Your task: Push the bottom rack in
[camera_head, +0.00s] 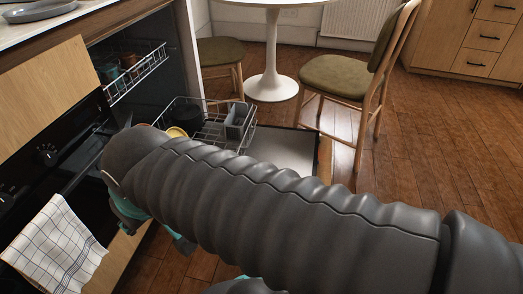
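The dishwasher stands at the upper left with its door (287,150) folded down flat. The bottom rack (212,128) is pulled out over the door. It holds a grey cutlery basket (239,121), a dark item (187,115) and a yellow dish (176,132). My grey ribbed arm crosses the frame from the lower right and hides the near side of the rack and door. Some teal and dark parts of my arm's end show below it at the left. My gripper's fingertips are hidden, so its opening and any contact with the rack cannot be seen.
The upper rack (137,74) with cups sits partly out above. An oven front with a checked towel (54,247) is at the near left. A white round table (271,60) and wooden chairs (345,76) stand behind. The wooden floor at right is clear.

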